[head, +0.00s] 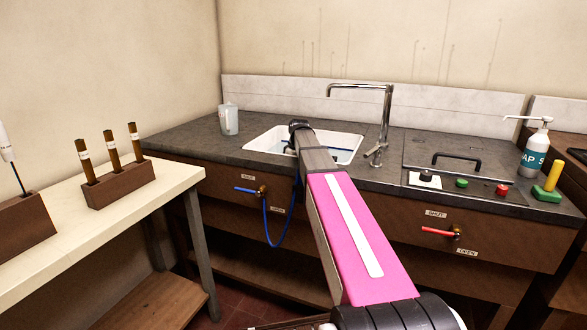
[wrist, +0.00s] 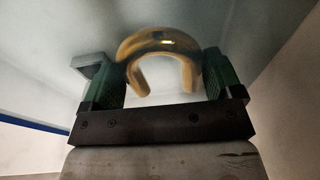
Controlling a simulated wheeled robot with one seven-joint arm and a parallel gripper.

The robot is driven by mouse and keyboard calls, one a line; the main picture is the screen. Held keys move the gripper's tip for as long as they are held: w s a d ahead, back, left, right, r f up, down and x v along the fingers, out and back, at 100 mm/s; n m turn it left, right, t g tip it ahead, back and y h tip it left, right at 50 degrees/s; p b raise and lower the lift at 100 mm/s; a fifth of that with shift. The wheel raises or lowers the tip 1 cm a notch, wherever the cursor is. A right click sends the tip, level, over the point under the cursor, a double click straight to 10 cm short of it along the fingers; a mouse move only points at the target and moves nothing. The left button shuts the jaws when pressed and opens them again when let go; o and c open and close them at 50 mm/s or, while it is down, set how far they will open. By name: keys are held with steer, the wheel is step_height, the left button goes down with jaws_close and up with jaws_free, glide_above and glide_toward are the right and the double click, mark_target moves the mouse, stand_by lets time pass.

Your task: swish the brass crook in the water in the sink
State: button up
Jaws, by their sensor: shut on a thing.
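The brass crook (wrist: 158,45) is a golden U-shaped tube in the wrist view. My gripper (wrist: 160,80) is shut on it, with a green-padded finger at each side of the bend. The crook looks hazy, and I cannot tell from this view how deep in water it is. Pale water or basin surface surrounds the crook in the wrist view.
A chrome tap (head: 385,115) stands behind the sink at right. A blue hose (head: 268,225) hangs in front. A soap bottle (head: 534,150) and a lidded panel (head: 460,160) are at right.

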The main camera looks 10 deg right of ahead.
steer(key=shift+w+a, duration=0.4)
steer(key=shift+a, duration=0.2)
steer(key=shift+w+a, duration=0.35)
steer(key=shift+a, duration=0.2)
step_height(320, 180, up, 22)
steer(key=shift+f, duration=0.15)
stand_by(1.2)
stand_by(1.6)
